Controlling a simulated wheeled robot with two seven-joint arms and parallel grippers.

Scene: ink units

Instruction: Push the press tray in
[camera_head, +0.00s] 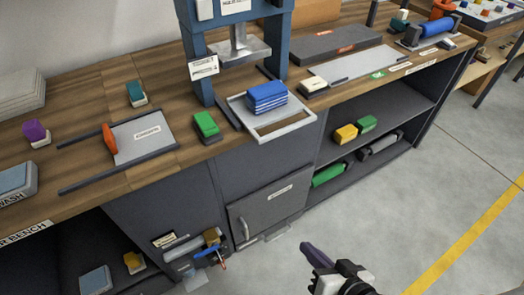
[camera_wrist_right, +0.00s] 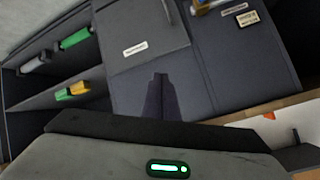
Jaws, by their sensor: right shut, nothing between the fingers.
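The press tray (camera_head: 282,134) is a light frame-like tray that sticks out from under the blue press (camera_head: 197,62) over the bench's front edge. A blue stack of blocks or pads (camera_head: 266,97) sits on it. The press plate (camera_head: 240,50) hangs above and behind the tray. My right gripper (camera_head: 308,250) is low in front of the bench, over the floor, well apart from the tray. Its fingers are shut and empty; they also show in the right wrist view (camera_wrist_right: 160,92), facing the cabinet front. The tray is not visible in the wrist view. My left gripper is not in view.
A green block (camera_head: 207,126) stands left of the tray, and a white-topped block (camera_head: 313,84) right of it. A cabinet door (camera_head: 270,205) is below. An orange-handled squeegee or slide (camera_head: 109,138) lies on the left bench. The floor at right is clear.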

